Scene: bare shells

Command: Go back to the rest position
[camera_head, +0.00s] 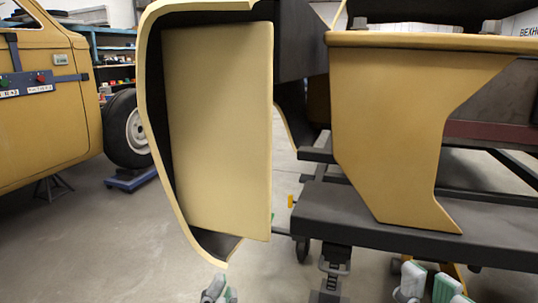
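My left gripper (219,291) shows only its tip at the bottom edge, below the pale yellow shell panel and apart from it. Its fingers are small and cut off, so I cannot tell how far apart they are. My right gripper (428,283) is at the bottom right, in front of the dark bench. Its two fingers with green pads stand apart with nothing seen between them. Most of both arms is out of view.
A yellow curved shell (218,130) stands close ahead. Right of it, another yellow panel (400,130) hangs before a dark wheeled bench (350,218). A yellow vehicle body (45,110) and a tire (126,130) are at left. Floor at lower left is clear.

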